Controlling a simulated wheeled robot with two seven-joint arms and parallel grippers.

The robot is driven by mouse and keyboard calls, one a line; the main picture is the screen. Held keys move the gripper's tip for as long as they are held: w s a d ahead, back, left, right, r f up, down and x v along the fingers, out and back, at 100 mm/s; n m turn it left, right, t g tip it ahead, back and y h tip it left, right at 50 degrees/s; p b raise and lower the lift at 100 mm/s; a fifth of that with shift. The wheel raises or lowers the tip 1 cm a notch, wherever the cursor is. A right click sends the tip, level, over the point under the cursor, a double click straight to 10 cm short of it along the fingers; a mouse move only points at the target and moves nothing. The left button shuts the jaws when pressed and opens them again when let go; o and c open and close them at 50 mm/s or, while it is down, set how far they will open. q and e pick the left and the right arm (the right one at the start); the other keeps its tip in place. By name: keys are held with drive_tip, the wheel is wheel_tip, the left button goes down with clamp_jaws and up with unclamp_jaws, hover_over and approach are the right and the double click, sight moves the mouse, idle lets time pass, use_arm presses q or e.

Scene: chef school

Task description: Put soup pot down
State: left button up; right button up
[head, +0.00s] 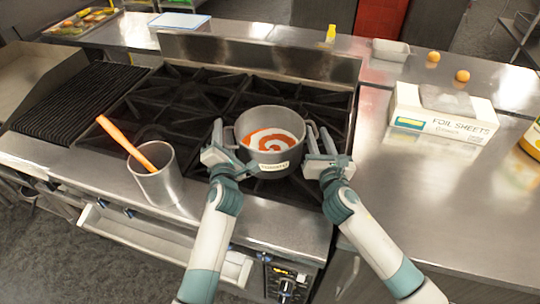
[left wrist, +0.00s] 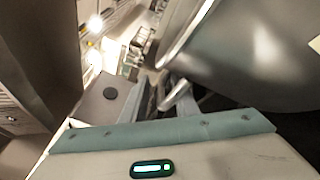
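The soup pot (head: 270,149) is grey metal with a label on its front and orange and white swirled soup inside. It appears upright on the front right part of the stove grates (head: 190,110); I cannot tell whether its base touches them. My left gripper (head: 228,147) is at the pot's left handle, its fingers spread apart. My right gripper (head: 319,146) is at the right handle, its fingers also apart. The left wrist view shows the pot's side (left wrist: 250,50) and its looped handle (left wrist: 178,95) close to the fingers. Finger contact with the handles is not clear.
A metal canister (head: 158,182) with an orange-handled utensil stands at the front left. A foil sheets box (head: 443,119), two orange round items and a small metal container (head: 390,49) are on the right counter. The counter right of the stove has clear room.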

use_arm(q)
drive_tip(key=shift+s, duration=0.1)
drive_tip(key=s, duration=0.4)
drive_tip(key=s+d, duration=0.1)
drive_tip(key=s, duration=0.2)
drive_tip(key=s+d, duration=0.1)
drive_tip(key=s, duration=0.3)
drive_tip(key=shift+s, duration=0.35)
use_arm(e)
drive_tip(key=shift+s, duration=0.1)
drive_tip(key=s, duration=0.4)
drive_tip(key=s+d, duration=0.1)
drive_tip(key=s, duration=0.2)
drive_tip(key=s+d, duration=0.1)
drive_tip(key=s, duration=0.3)
drive_tip(key=shift+s, duration=0.3)
use_arm(q)
drive_tip(key=shift+s+f, duration=0.1)
use_arm(e)
drive_tip(key=shift+s+f, duration=0.1)
